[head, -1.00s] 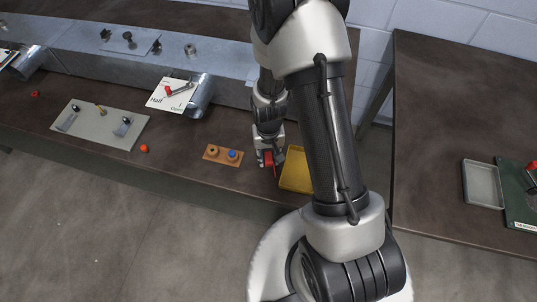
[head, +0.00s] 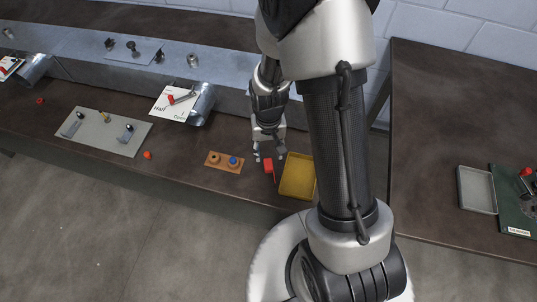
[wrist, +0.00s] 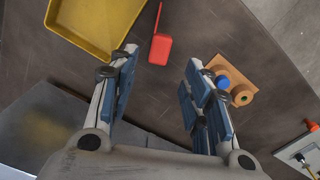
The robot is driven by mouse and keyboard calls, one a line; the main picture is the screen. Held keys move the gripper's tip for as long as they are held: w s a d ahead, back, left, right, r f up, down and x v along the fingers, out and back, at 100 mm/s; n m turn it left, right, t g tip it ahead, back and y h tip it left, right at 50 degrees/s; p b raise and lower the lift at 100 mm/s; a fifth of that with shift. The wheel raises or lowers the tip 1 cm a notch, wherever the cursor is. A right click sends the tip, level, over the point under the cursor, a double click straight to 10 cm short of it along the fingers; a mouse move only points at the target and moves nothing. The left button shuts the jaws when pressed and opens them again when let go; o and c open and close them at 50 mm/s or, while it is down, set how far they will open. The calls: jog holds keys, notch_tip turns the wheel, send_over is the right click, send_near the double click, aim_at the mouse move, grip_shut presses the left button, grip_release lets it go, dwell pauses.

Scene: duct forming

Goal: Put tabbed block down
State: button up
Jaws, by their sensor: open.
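The red tabbed block (head: 268,165) lies on the brown table between the wooden peg board and the yellow tray. In the wrist view the block (wrist: 160,50) shows beyond my fingertips with its thin tab pointing away. My gripper (head: 268,156) is open and empty, just behind and above the block in the head view. In the wrist view my gripper (wrist: 155,85) has its blue-padded fingers spread wide, with bare table between them. The block appears apart from both fingers.
The yellow tray (head: 283,187) stands right of the block. The wooden board (head: 213,166) with a blue piece is on the left. A grey plate (head: 105,142), an orange piece (head: 147,155) and a white card (head: 163,105) lie farther left. A second table (head: 425,150) is at right.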

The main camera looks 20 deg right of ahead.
jog(key=s+a+r+n+t, duration=0.1)
jog(key=s+r, duration=0.1)
jog(key=r, duration=0.9)
jog(key=s+r+t, duration=0.1)
jog(key=s+r, duration=0.1)
jog(key=r, duration=0.8)
jog(key=s+r+n+t, duration=0.1)
jog(key=s+r+t, duration=0.1)
jog(key=s+r, duration=0.7)
jog(key=s+a, duration=0.1)
jog(key=s, duration=0.2)
jog(key=shift+r+n+t+p, duration=0.3)
jog(key=shift+p, duration=0.05)
jog(key=shift+s, duration=0.1)
jog(key=shift+f+b, duration=0.3)
